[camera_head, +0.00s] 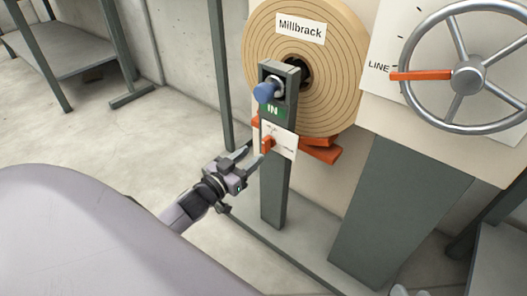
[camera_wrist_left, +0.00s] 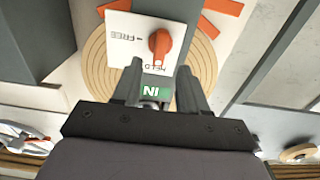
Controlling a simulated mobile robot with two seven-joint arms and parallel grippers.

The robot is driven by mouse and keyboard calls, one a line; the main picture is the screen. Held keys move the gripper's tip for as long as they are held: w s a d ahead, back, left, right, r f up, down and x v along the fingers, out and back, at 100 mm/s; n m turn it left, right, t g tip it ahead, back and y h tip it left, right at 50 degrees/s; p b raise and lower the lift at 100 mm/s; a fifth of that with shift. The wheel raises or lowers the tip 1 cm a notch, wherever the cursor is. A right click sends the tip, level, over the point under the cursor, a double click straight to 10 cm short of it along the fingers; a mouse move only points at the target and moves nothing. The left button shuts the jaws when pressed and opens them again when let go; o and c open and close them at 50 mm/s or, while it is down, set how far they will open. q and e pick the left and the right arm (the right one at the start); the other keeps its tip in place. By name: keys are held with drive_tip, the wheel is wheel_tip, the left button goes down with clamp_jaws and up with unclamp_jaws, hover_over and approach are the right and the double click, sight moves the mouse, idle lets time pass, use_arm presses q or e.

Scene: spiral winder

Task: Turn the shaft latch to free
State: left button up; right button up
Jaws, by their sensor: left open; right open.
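The shaft latch is an orange handle (camera_head: 267,145) on a white plate (camera_head: 284,141) on a dark green-grey post. The left wrist view shows the plate upside down, with the orange latch (camera_wrist_left: 159,42) pointing to a label that appears to read HELD, and FREE to one side. My left gripper (camera_head: 252,156) is open and empty just left of and in front of the latch. In the wrist view its fingers (camera_wrist_left: 158,75) lie either side of the latch's line, their tips just short of the handle; contact cannot be told. My right gripper is not clearly in view.
Above the plate are a green IN sign (camera_head: 272,111) and a blue knob (camera_head: 266,92). Behind stands a wound roll labelled Millbrack (camera_head: 330,70). A grey handwheel (camera_head: 468,74) with an orange pointer at LINE is at right.

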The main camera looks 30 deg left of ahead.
sight(263, 146)
use_arm(q)
drive_tip(key=shift+w+d+b, duration=0.2)
drive_tip(key=shift+w+b, duration=0.6)
drive_tip(key=shift+w, duration=1.7)
clamp_jaws()
